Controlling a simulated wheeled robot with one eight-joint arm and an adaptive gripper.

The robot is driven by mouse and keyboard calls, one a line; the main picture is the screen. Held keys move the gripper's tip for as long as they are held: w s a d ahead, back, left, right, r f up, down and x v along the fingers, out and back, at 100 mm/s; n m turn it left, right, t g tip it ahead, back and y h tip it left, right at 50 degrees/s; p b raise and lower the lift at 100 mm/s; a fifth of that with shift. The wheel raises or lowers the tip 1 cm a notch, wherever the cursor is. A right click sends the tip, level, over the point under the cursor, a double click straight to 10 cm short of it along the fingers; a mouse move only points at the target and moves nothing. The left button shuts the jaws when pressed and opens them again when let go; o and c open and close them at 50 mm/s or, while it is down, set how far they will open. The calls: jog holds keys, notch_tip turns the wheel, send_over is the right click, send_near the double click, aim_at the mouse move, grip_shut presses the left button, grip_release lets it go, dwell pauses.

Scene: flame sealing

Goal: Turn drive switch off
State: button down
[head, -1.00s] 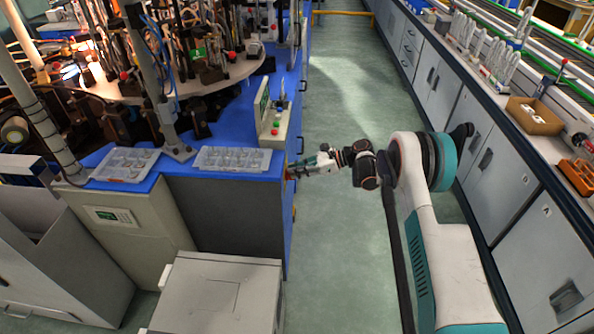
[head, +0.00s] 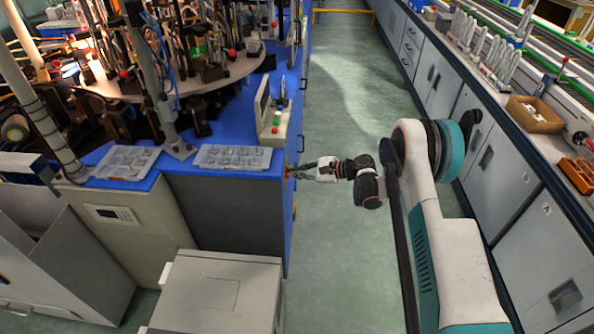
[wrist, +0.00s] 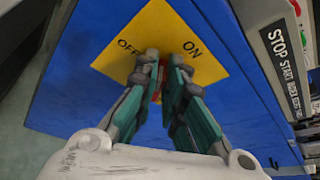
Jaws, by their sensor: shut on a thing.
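The drive switch (wrist: 160,82) is mounted on a yellow plate (wrist: 165,28) marked OFF and ON on the blue side of the machine. Only a little red of it shows between the fingers in the wrist view. My gripper (wrist: 162,60) is shut on the switch, its green-and-grey fingers on either side of it. The fingers hide most of the switch, so I cannot tell its exact angle. In the head view my gripper (head: 290,172) reaches the machine's right side face, and the switch there is too small to make out.
A START/STOP button box (head: 273,125) stands on the blue machine top (head: 232,118); its labelled panel (wrist: 283,55) shows right of the plate. Clear trays (head: 232,158) lie near the front edge. A grey cabinet row (head: 545,230) lines the right, with open aisle floor (head: 340,265) between.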

jog(key=n+t, duration=0.1)
jog(key=n, duration=0.2)
jog(key=s+f+n+t+y, duration=0.1)
jog(key=n, duration=0.2)
jog(key=f+n+t+y, duration=0.1)
jog(key=n, duration=0.2)
jog(key=shift+s+f+t, duration=0.15)
jog(key=shift+t, duration=0.15)
jog(key=shift+y, duration=0.3)
dwell(0.3)
jog(key=c, duration=1.7)
grip_release()
jog(key=v, duration=1.2)
jog(key=shift+s, duration=0.1)
